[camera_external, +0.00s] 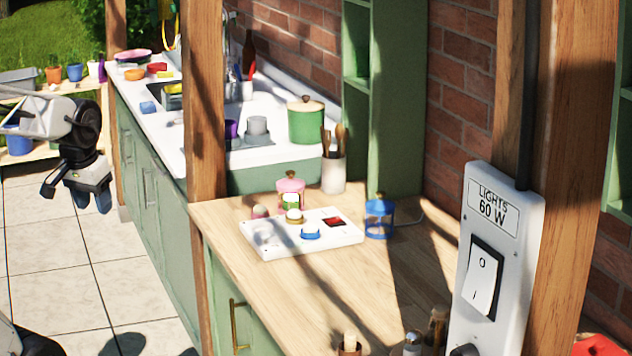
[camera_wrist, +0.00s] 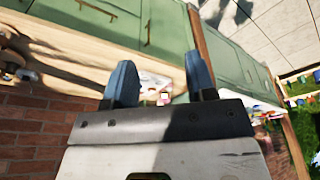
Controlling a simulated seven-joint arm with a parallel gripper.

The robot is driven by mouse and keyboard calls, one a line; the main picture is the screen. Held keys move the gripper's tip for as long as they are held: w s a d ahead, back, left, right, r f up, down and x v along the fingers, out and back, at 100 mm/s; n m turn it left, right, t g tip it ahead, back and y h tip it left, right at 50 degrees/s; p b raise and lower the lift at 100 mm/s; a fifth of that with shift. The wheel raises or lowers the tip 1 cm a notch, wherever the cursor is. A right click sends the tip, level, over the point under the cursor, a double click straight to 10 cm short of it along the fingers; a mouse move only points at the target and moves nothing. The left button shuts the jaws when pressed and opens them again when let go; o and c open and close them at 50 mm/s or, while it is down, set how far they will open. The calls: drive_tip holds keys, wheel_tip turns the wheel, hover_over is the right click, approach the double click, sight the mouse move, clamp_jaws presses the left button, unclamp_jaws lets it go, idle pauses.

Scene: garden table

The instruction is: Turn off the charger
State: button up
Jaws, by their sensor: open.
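A white flat unit (camera_external: 290,247), which looks like the charger, lies on the wooden counter. It has a small red switch (camera_external: 334,222) on its right part and several small round items standing on it. I cannot read the switch position. A blue lantern (camera_external: 379,218) stands just right of it. My gripper (camera_external: 93,199) hangs at the left, over the tiled floor, well away from the unit. In the wrist view my gripper (camera_wrist: 162,80) is open and empty, its two blue fingers apart, with part of the white unit (camera_wrist: 153,83) far behind, between them.
A large wall box labelled "LIGHTS 60 W" (camera_external: 492,280) with a rocker switch is in the right foreground. A wooden post (camera_external: 205,110) stands between my gripper and the counter (camera_external: 390,280). A utensil holder (camera_external: 333,174) stands behind the unit. The tiled floor (camera_external: 50,255) is clear.

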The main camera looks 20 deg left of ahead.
drive_tip(key=w+d+r+m, duration=0.1)
drive_tip(key=w+d+r, duration=0.1)
drive_tip(key=w, duration=0.7)
drive_tip(key=w+d+r+m, duration=0.1)
drive_tip(key=w+d+r, duration=0.1)
drive_tip(key=w, duration=0.6)
drive_tip(key=m+g, duration=0.3)
drive_tip(key=m, duration=0.4)
hover_over(329, 220)
wheel_tip(329, 220, down, 20)
drive_tip(key=shift+f, duration=0.15)
drive_tip(key=shift+f, duration=3.9)
